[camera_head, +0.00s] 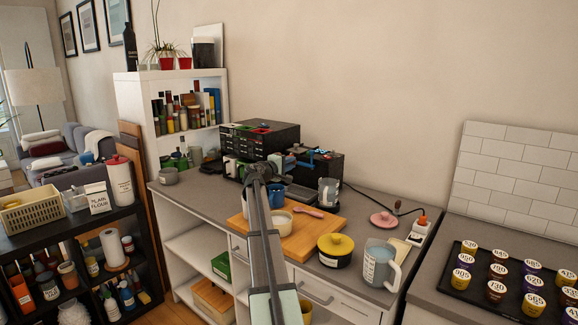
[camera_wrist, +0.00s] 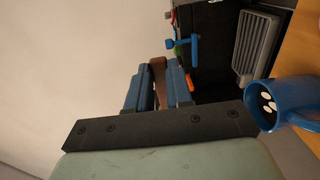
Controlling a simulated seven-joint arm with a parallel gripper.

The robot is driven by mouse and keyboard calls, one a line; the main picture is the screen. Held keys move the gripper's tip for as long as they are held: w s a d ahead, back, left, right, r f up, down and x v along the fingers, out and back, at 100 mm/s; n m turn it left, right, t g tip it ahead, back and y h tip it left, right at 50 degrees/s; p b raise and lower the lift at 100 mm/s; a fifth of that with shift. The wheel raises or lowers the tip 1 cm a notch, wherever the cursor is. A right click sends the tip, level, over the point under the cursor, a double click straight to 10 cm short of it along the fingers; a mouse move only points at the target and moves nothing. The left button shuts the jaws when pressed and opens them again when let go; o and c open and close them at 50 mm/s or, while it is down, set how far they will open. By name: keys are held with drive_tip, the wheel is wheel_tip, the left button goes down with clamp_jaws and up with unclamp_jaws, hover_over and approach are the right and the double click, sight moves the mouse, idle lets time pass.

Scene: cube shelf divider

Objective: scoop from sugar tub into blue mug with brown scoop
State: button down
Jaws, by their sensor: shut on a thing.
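My gripper (camera_head: 268,165) is raised in front of the black machine, above the back of the wooden board. In the wrist view, its two blue fingers (camera_wrist: 157,88) are shut on a brown piece (camera_wrist: 157,70), which looks like the scoop's handle. The rest of the scoop is hidden. A blue mug (camera_wrist: 292,97) with white spots inside is at the right of the wrist view, apart from the fingers. In the head view, the blue mug (camera_head: 275,196) is partly hidden behind my arm. A pale round tub (camera_head: 281,222), perhaps the sugar tub, stands open on the board.
The wooden board (camera_head: 300,243) also holds a pink utensil (camera_head: 308,211). A glass jar (camera_head: 328,192) and black machine (camera_head: 322,165) are behind.

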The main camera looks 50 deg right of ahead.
drive_tip(key=r+y, duration=0.1)
drive_tip(key=y, duration=0.2)
drive_tip(key=d+r+y, duration=0.1)
drive_tip(key=y, duration=0.3)
drive_tip(key=d+r+y, duration=0.1)
drive_tip(key=y, duration=0.2)
drive_tip(key=shift+w+d+r+y, duration=0.15)
drive_tip(key=shift+d+y, duration=0.05)
drive_tip(key=shift+y, duration=0.1)
drive_tip(key=y, duration=0.3)
drive_tip(key=shift+d, duration=0.3)
drive_tip(key=y, duration=0.3)
drive_tip(key=shift+d+y, duration=0.1)
drive_tip(key=shift+y, duration=0.3)
